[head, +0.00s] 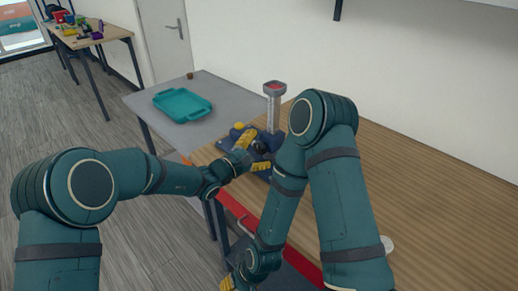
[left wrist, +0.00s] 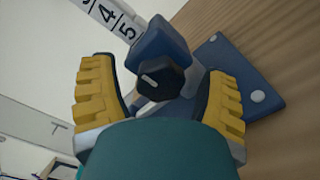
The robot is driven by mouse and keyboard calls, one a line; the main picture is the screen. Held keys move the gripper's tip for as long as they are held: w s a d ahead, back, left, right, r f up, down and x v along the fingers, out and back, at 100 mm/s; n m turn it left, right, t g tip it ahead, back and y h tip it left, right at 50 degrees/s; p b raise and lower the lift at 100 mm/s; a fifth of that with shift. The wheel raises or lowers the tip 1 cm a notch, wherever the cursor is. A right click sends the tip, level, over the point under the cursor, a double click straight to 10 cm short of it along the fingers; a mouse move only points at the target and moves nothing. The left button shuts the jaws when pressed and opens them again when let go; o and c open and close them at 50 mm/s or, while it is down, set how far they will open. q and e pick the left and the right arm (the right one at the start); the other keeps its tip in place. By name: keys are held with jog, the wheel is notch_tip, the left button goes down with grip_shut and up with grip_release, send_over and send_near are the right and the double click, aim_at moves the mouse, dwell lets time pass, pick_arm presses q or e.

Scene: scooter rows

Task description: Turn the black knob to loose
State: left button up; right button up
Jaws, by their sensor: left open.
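The black knob (left wrist: 165,84) is faceted with a white mark on its face. It sits on a blue block (left wrist: 158,48) on a post with a numbered scale (left wrist: 108,18); in the head view the post (head: 274,108) stands upright on the wooden table. My left gripper (head: 253,152) is at the stand. In the left wrist view its yellow fingers (left wrist: 160,86) are open, one on each side of the knob, with gaps visible between fingers and knob. My right gripper (head: 229,284) is low at the bottom edge, partly cut off, far from the knob.
A grey table (head: 218,88) with a teal tray (head: 183,104) adjoins behind. The wooden table (head: 420,190) is largely clear to the right, with a small white disc (head: 387,244). A wall is behind.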

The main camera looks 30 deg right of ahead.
pick_arm(q)
jog(key=shift+c, duration=0.2)
jog(key=c, duration=1.2)
